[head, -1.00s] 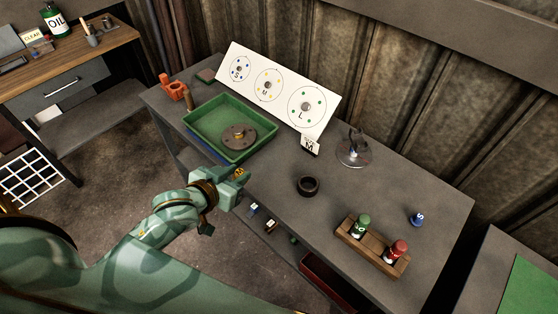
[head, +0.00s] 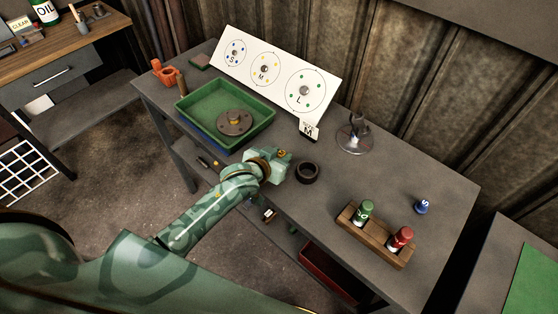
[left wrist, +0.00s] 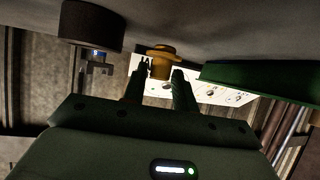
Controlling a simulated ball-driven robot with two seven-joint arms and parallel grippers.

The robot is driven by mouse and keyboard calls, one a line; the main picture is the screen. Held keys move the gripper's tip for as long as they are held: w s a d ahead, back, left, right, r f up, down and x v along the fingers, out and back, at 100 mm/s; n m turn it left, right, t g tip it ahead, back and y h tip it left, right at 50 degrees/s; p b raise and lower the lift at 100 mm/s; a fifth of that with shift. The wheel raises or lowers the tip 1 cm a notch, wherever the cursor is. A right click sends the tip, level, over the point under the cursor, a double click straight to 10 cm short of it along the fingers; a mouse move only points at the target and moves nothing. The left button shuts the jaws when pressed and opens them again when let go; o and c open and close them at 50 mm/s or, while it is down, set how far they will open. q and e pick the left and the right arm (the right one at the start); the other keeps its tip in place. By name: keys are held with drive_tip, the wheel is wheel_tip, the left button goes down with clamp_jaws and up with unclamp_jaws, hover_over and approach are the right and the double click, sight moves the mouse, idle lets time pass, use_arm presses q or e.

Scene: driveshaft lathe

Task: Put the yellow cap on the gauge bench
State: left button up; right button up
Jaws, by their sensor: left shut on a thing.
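The yellow cap (left wrist: 162,62) is between the fingertips of my left gripper (left wrist: 159,85) in the left wrist view. The gripper is shut on it. In the head view my left gripper (head: 283,160) is at the front edge of the grey gauge bench (head: 335,203), left of a black ring. A little of the cap (head: 282,153) shows at the fingertips there. I cannot tell whether the cap touches the bench top. My right gripper is not in view.
The black ring (head: 307,172) is close to the right of the gripper. A green tray (head: 262,130) with a round flange (head: 235,122) is to the left. A white S-M-L board (head: 282,80) and a metal stand (head: 353,137) are behind. A wooden rack (head: 375,240) holds green and red bottles.

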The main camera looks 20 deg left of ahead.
use_arm(q)
drive_tip(key=shift+f, duration=0.85)
drive_tip(key=shift+a, duration=0.1)
drive_tip(key=o, duration=1)
drive_tip(key=shift+c, duration=0.2)
drive_tip(key=shift+s+r, duration=0.2)
drive_tip(key=p+v, duration=0.2)
drive_tip(key=v, duration=0.9)
drive_tip(key=shift+s+p, duration=0.3)
drive_tip(key=shift+p, duration=0.05)
